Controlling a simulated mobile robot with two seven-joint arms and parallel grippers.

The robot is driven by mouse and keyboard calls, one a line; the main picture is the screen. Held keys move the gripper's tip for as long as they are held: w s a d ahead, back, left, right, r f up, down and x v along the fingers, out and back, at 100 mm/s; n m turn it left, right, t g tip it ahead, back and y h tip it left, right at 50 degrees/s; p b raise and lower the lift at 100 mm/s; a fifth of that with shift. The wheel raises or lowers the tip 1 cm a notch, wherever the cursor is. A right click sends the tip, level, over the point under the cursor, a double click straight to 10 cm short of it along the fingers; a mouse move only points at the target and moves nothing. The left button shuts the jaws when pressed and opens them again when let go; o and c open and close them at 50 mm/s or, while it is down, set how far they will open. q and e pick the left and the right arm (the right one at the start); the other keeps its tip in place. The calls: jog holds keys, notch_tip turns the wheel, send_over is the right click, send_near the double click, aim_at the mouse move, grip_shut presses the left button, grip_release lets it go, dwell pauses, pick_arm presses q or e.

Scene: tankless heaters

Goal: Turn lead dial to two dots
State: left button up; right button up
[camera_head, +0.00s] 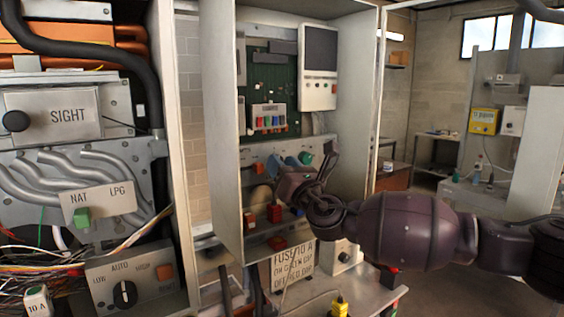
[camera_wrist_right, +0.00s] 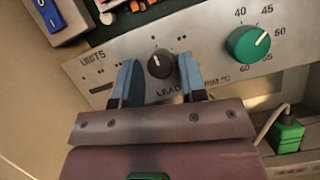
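The lead dial (camera_wrist_right: 161,63) is a small black knob on a silver panel, above the partly covered word LEAD, in the right wrist view. Its pale pointer line points up and to the left. Small marks around it are too small to count surely. My right gripper (camera_wrist_right: 160,80) is open, with one blue finger on each side of the dial; I cannot tell whether they touch it. In the head view my right gripper (camera_head: 282,164) reaches into the open cabinet in front of the panel. The dial cannot be made out there. My left gripper is not in view.
A larger green dial (camera_wrist_right: 249,44) with temperature numbers sits right of the lead dial. A green plug (camera_wrist_right: 287,135) is below it. In the head view, a red block (camera_head: 274,213) is below my gripper, and cabinet side walls (camera_head: 221,130) stand close on the left.

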jog(key=shift+w+a, duration=0.1)
jog(key=shift+w, duration=0.05)
jog(key=c, duration=0.6)
jog(key=shift+m, duration=0.5)
jog(key=shift+a+r+m+h, duration=0.1)
jog(key=shift+m+h, duration=1.05)
jog(key=shift+m, duration=1.3)
jog(key=shift+a+r+m+h, duration=0.1)
jog(key=shift+m+h, duration=1.1)
jog(key=shift+m, duration=1.2)
jog(key=shift+m+h, duration=1.15)
jog(key=shift+m, duration=1.3)
